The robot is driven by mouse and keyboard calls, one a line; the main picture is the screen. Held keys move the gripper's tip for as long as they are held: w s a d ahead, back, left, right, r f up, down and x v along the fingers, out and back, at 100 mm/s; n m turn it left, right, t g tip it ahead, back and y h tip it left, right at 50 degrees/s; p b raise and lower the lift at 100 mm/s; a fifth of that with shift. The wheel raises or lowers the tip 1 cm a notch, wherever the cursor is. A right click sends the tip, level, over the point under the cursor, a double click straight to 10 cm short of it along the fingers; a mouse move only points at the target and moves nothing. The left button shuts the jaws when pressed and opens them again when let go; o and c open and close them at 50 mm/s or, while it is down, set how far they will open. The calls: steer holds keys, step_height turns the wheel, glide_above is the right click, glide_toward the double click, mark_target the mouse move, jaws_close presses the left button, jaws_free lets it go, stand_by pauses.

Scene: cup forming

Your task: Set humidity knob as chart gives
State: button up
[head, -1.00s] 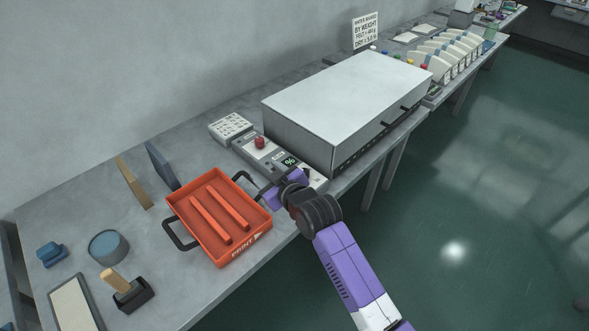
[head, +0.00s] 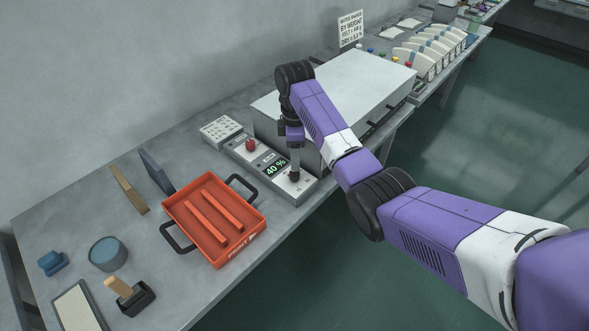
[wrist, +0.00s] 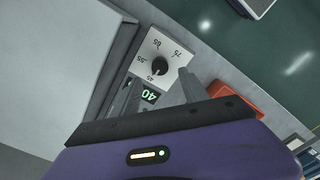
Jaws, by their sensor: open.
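The grey control box (head: 245,150) has a black humidity knob (head: 294,176) at its near right end and a lit green display (head: 276,168) reading 40 %. In the wrist view, the knob (wrist: 159,67) sits on a pale dial plate (wrist: 168,52) marked 45, 55, 65 and 75. My gripper (head: 295,166) points down over the knob. In the wrist view its fingers are open, with the knob ahead of the gap between the tips (wrist: 161,84); contact cannot be told.
A red button (head: 250,144) is on the box's far part. A large white-topped cabinet (head: 370,85) stands close on the right. An orange tray (head: 180,222) with two bars is on the left. A sign (head: 350,29) stands behind the cabinet.

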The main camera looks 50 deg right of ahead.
mark_target(295, 173)
step_height(295, 173, down, 7)
steer(key=shift+p, duration=0.35)
steer(key=shift+c, duration=0.2)
jaws_close()
